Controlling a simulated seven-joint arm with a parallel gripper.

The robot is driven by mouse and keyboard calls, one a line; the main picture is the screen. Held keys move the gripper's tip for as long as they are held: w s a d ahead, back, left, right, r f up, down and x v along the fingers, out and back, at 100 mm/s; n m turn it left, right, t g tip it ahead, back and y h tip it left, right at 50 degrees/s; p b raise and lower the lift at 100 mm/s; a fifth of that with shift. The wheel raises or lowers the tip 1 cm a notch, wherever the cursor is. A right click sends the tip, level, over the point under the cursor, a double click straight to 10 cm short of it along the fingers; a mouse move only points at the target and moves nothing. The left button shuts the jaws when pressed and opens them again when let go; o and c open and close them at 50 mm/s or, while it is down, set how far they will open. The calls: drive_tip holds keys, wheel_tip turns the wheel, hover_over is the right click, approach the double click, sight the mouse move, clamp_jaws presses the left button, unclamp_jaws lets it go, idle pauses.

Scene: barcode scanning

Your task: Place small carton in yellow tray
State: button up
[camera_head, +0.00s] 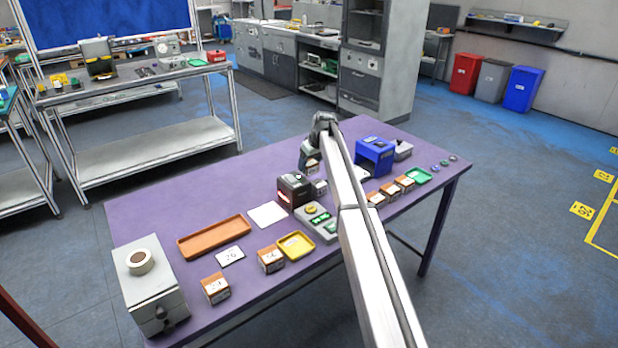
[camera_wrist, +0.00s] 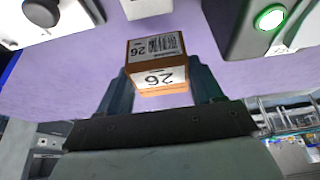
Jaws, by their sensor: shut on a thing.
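My gripper (camera_head: 311,160) is over the far side of the purple table, left of the blue box. It is shut on a small brown-and-white carton (camera_wrist: 155,47), which has a barcode and the number 26 and sits between the two fingers (camera_wrist: 162,80) in the wrist view. In the head view only part of this carton (camera_head: 312,167) shows below the gripper; its height above the table is hard to tell. The yellow tray (camera_head: 281,251) lies near the table's front edge, in front of the gripper, and looks empty. It does not show in the wrist view.
A black device with a red light (camera_head: 294,190) and a green-lit panel (camera_head: 318,222) stand between gripper and tray. Two cartons (camera_head: 215,288) (camera_head: 270,260) are left of the tray. An orange tray (camera_head: 213,236), blue box (camera_head: 374,155), green tray (camera_head: 418,176) and several cartons share the table.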

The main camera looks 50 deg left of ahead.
drive_tip(key=shift+f, duration=3.1)
drive_tip(key=o, duration=1.2)
drive_tip(key=shift+f, duration=0.15)
drive_tip(key=shift+c, duration=0.2)
drive_tip(key=v, duration=1.2)
